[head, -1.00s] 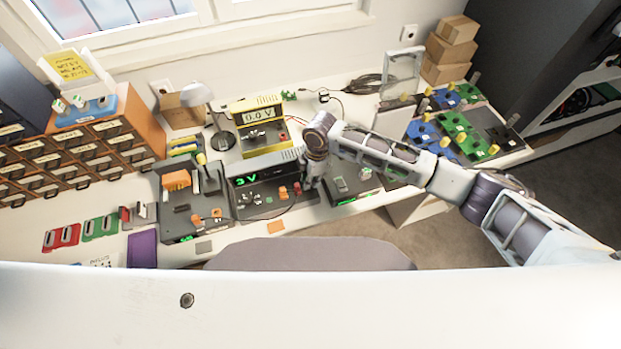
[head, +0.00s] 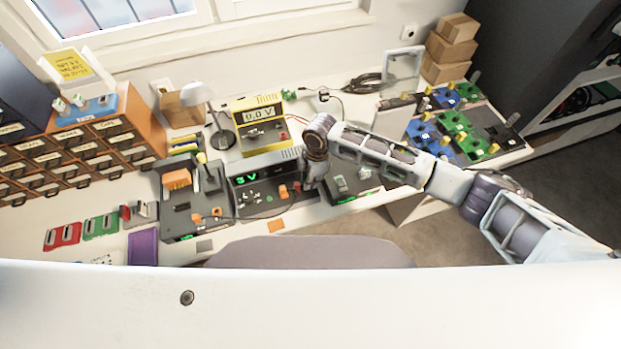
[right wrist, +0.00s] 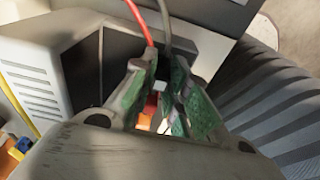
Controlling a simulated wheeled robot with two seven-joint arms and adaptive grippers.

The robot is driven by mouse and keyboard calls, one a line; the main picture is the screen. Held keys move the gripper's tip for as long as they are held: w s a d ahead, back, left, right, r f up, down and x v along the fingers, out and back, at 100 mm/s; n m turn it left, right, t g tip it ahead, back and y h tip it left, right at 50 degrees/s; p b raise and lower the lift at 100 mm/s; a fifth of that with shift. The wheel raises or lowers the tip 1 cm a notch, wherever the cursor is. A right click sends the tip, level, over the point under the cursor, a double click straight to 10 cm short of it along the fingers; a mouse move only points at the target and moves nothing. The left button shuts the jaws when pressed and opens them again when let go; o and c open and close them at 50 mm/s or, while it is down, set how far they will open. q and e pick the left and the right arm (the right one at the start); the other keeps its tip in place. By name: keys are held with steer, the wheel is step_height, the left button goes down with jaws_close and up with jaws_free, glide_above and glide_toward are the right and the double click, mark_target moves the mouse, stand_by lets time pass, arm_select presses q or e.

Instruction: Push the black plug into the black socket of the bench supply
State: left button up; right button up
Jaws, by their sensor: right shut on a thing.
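The bench supply (head: 250,196) is a dark box with a green voltage display, standing mid-bench in the head view. Orange and red plugs (head: 283,191) sit at the right of its front. My right gripper (head: 309,184) is at the supply's right front edge, pointing down. In the right wrist view its green-padded fingers (right wrist: 159,100) are closed around the end of a dark grey lead (right wrist: 166,22), which I take as the black plug's. The plug body and the black socket are mostly hidden by the fingers. A red lead (right wrist: 138,18) runs beside it. My left gripper is out of view.
A yellow meter (head: 262,125) stands behind the supply. A dark unit with levers (head: 185,222) is at its left, and another dark device (head: 355,182) at its right. Blue and green boards (head: 455,130) lie further right.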

steer(key=shift+p, duration=0.4)
stand_by(0.6)
steer(key=shift+f, duration=0.3)
stand_by(0.7)
steer(key=o, duration=0.9)
steer(key=shift+c, duration=0.2)
step_height(320, 180, up, 12)
steer(key=d, duration=0.1)
steer(key=shift+w+d, duration=0.2)
steer(key=shift+w, duration=0.05)
